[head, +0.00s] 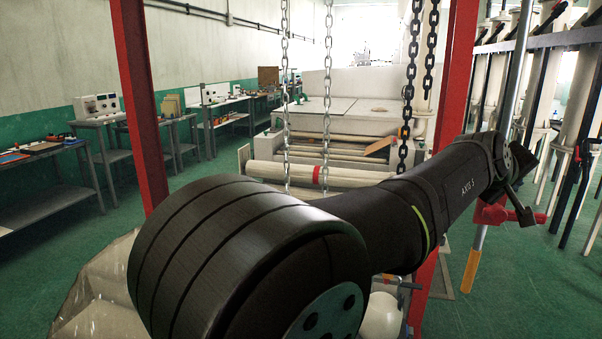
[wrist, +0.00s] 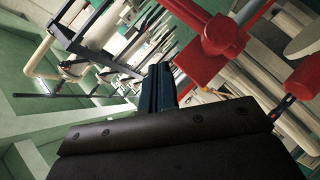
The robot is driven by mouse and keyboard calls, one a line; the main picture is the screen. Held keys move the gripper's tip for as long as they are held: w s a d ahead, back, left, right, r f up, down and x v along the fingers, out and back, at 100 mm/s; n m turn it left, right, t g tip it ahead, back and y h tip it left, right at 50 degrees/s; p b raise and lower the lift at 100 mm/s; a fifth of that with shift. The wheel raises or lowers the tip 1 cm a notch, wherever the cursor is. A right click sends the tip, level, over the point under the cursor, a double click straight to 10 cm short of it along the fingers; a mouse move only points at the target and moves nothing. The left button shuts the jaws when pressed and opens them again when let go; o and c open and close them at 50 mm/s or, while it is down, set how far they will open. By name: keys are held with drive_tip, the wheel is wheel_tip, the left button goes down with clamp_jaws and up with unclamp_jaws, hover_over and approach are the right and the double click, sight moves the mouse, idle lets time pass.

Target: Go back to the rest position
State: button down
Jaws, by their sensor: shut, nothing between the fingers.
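My black arm reaches across the head view from the lower left to the right. My gripper (wrist: 158,85) shows in the wrist view as dark, narrow fingers pressed together, with nothing between them. In the head view only the dark end of my arm shows beside the slanted pole at the right, and the fingertips are hard to make out there. The gripper is up in the air, and no held object shows.
A red fitting (head: 492,213) is close to my arm's end; a red part (wrist: 222,38) looms in the wrist view. Chains (head: 327,90) hang between red posts (head: 140,100). A white roller (head: 310,174) lies behind. Workbenches (head: 45,165) line the left; green floor (head: 530,290) is open at lower right.

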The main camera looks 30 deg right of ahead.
drive_tip(key=shift+w+a+n+g+h, duration=0.3)
drive_tip(key=shift+w+a+n+h, duration=0.2)
drive_tip(key=shift+h, duration=0.1)
drive_tip(key=shift+w+a+n+h, duration=0.3)
drive_tip(key=shift+n+h, duration=0.1)
drive_tip(key=shift+f, duration=0.1)
idle(0.7)
